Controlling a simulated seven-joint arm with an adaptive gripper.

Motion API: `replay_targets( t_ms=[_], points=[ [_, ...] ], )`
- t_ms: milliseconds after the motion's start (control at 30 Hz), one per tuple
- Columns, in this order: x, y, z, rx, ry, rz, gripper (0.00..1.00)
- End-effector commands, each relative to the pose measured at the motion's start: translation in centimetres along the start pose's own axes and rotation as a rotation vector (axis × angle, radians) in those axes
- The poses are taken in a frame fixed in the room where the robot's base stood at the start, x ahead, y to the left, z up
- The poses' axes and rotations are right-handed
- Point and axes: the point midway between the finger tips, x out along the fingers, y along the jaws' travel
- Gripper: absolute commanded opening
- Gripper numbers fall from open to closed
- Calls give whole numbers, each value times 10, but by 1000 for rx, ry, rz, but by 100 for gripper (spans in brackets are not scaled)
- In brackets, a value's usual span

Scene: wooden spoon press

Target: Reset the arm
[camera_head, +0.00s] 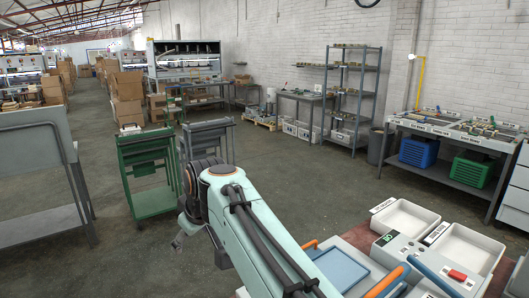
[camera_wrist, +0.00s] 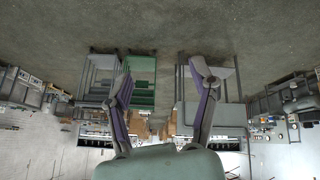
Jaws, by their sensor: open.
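My arm (camera_head: 245,235) reaches out from the bottom of the head view toward the left, over the open floor. My gripper (camera_head: 199,252) is partly hidden behind the arm's wrist in that view. In the wrist view my gripper (camera_wrist: 161,75) is open, with its two fingers well apart and nothing between them. The wrist picture appears upside down, with floor at the top. No object touches the fingers.
White trays (camera_head: 404,217) and a control box (camera_head: 400,250) with a red button sit on the bench at lower right. Green (camera_head: 148,165) and dark (camera_head: 207,125) carts stand beyond the arm. A grey table (camera_head: 35,160) stands left. Open floor (camera_head: 290,175) lies between.

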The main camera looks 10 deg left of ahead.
Motion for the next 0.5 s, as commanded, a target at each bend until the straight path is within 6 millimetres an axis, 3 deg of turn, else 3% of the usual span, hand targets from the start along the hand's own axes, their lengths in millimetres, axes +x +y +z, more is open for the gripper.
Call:
replay_targets(
  t_ms=[33, 100, 167, 233, 300, 400, 500],
  points=[
    [-31, 25, 28, 64, -17, 54, 59],
    [-67, 47, 75, 161, -56, 112, 59],
    [-94, 55, 119, 254, -96, 154, 59],
    [-120, 51, 176, 377, -151, 192, 59],
    [-137, 34, 232, 509, -209, 213, 59],
    [-142, -10, 302, 686, -300, 199, 59],
    [-132, -57, 349, 813, -394, 142, 59]
  ],
)
